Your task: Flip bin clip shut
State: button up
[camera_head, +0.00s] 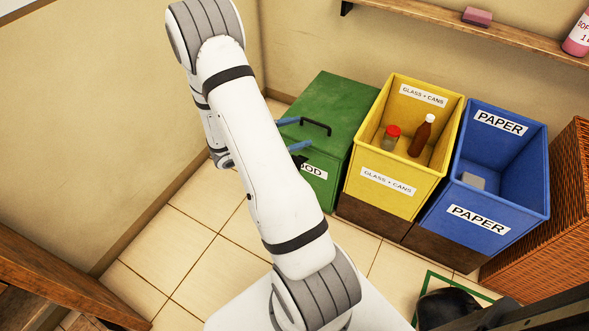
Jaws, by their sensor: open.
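The green food bin (334,108) stands at the left of the bin row, with its lid down. A black handle (316,125) is on its lid. A small dark piece (301,161) shows at the front edge of the lid, above the partly hidden FOOD label (315,170). It may be the clip, but I cannot tell its position. My gripper (299,134) is open, with its two blue fingers pointing right over the front left part of the green bin. The handle is near the upper finger. I cannot tell whether the fingers touch anything. My arm hides the bin's left front.
A yellow glass and cans bin (366,183) holds a jar (391,137) and a brown bottle (421,136). A blue paper bin (475,230) and a wicker basket (545,215) stand to its right. A wall shelf (440,16) runs above. Tiled floor (180,245) is clear at left.

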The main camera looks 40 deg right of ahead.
jog(key=w+d+f+n+t+h+b, duration=0.1)
jog(key=w+f+n+t+b, duration=0.15)
jog(key=f, duration=0.55)
jog(key=w+f+n+t+h+b, duration=0.1)
jog(key=f+n+t+b, duration=0.2)
jog(key=f, duration=0.5)
jog(key=n+t+y+b, duration=0.1)
jog(key=n+t+y, duration=0.1)
jog(key=n+t, duration=0.3)
send_near(300, 161)
jog(key=w+d+f, duration=0.3)
jog(key=shift+g, duration=0.25)
jog(key=b+x, duration=0.2)
jog(key=x, duration=0.4)
jog(key=shift+w+d+r, duration=0.1)
jog(key=shift+w+d, duration=0.05)
jog(key=shift+d, duration=0.05)
jog(key=shift+w+d, duration=0.15)
jog(key=shift+d, duration=0.15)
jog(key=shift+c, duration=0.5)
